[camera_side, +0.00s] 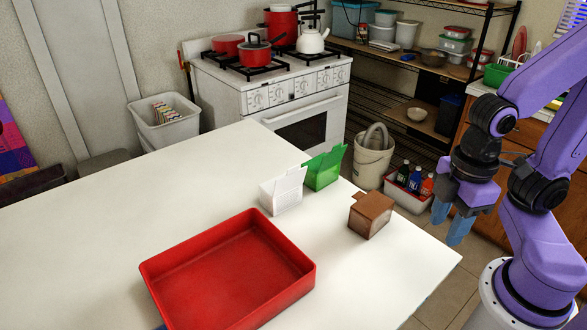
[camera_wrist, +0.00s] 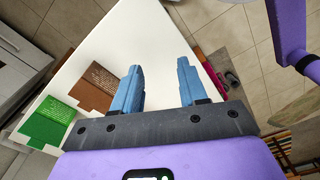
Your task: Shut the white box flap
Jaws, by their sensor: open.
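The white box (camera_side: 281,194) stands on the white table in the side view, its flap (camera_side: 291,180) raised and tilted up at the back. I cannot make the white box out in the wrist view. My gripper (camera_side: 453,220) is at the right of the side view, off the table's right edge, apart from all the boxes. In the wrist view its blue fingers (camera_wrist: 160,68) are spread with nothing between them.
The green box (camera_side: 322,174), flap raised, stands close behind the white box. The brown box (camera_side: 370,216) stands nearer my gripper; both also show in the wrist view, green (camera_wrist: 45,125) and brown (camera_wrist: 98,82). A red tray (camera_side: 150,268) lies in front. The table's left is clear.

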